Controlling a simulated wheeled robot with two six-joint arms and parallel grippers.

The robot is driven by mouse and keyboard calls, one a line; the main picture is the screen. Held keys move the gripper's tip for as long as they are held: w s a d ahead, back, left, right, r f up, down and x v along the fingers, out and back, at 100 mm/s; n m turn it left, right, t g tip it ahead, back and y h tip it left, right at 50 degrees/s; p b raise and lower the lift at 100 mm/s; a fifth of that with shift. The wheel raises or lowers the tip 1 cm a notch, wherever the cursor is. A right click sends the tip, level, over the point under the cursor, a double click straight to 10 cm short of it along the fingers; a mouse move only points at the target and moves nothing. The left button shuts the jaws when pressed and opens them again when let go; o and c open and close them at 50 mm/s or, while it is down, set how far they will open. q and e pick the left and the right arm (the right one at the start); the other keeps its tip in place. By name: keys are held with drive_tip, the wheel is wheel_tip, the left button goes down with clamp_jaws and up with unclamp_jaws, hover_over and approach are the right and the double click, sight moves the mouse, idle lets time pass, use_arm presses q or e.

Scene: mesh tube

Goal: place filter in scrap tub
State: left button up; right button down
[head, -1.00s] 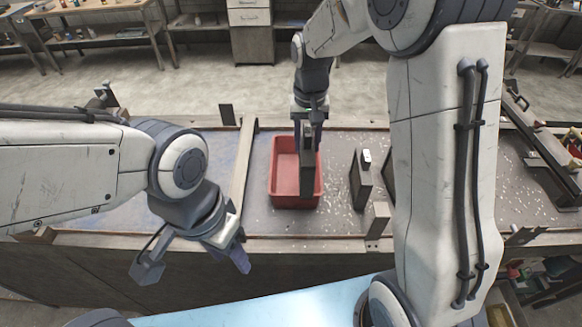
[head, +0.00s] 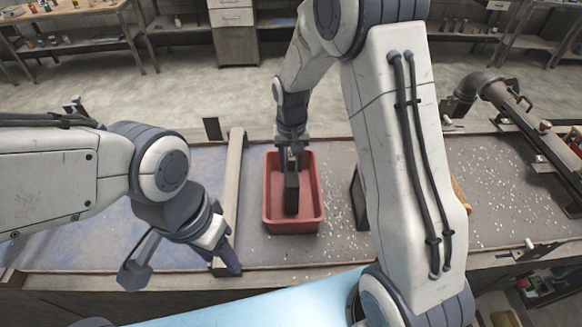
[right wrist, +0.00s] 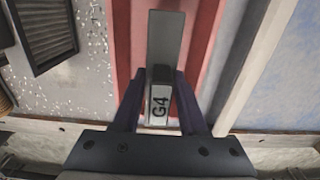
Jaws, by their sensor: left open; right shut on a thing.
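The filter (head: 291,190) is a dark narrow panel standing upright in my right gripper (head: 291,152), within the outline of the red scrap tub (head: 293,228). I cannot tell whether it touches the tub floor. In the right wrist view my right gripper (right wrist: 157,88) is shut on the filter's tab, which is marked G4; the filter's grey edge (right wrist: 165,38) points away over the red tub (right wrist: 205,45). My left gripper (head: 183,268) is open and empty, in front of the bench's near edge, left of the tub.
A second dark panel (head: 357,198) stands right of the tub, partly behind my right arm; a louvered panel (right wrist: 45,35) shows in the wrist view. A wooden rail (head: 234,180) runs left of the tub. A grey pipe (head: 500,95) lies at the right.

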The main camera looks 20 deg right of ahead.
wheel_tip(320, 180, down, 2)
drive_tip(key=shift+f, duration=0.1)
drive_tip(key=shift+f, duration=0.15)
drive_tip(key=shift+c, duration=2.2)
unclamp_jaws()
